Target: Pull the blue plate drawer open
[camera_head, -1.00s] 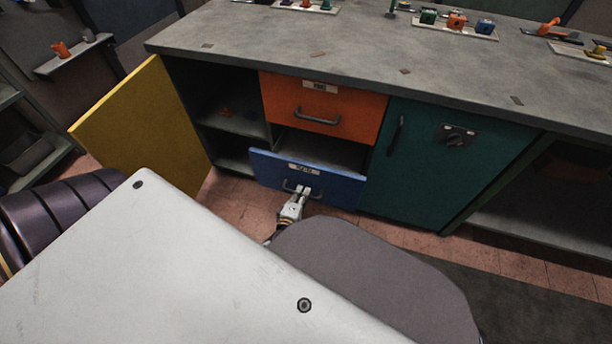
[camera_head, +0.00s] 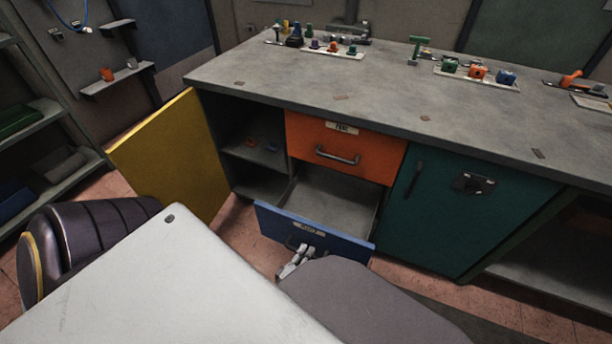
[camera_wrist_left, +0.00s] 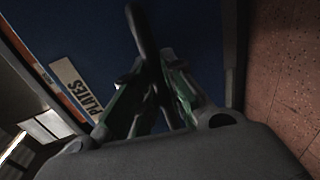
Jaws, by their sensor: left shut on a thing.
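The blue plate drawer (camera_head: 322,232) stands pulled well out from the bench, below the orange drawer (camera_head: 345,147). Its grey inside shows and looks empty. My left gripper (camera_head: 302,254) is at the drawer's front, shut on the dark bar handle (camera_head: 293,243). In the left wrist view the fingers of my left gripper (camera_wrist_left: 155,85) close around the handle (camera_wrist_left: 142,35), beside a white label reading PLATES (camera_wrist_left: 76,88) on the blue front (camera_wrist_left: 190,30). My right gripper is not in view.
A yellow door (camera_head: 178,155) hangs open left of the drawer. A teal door (camera_head: 465,215) is shut on its right. The grey benchtop (camera_head: 400,105) above carries trays of small coloured parts at the back. Reddish floor tiles (camera_head: 240,240) show beside the drawer.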

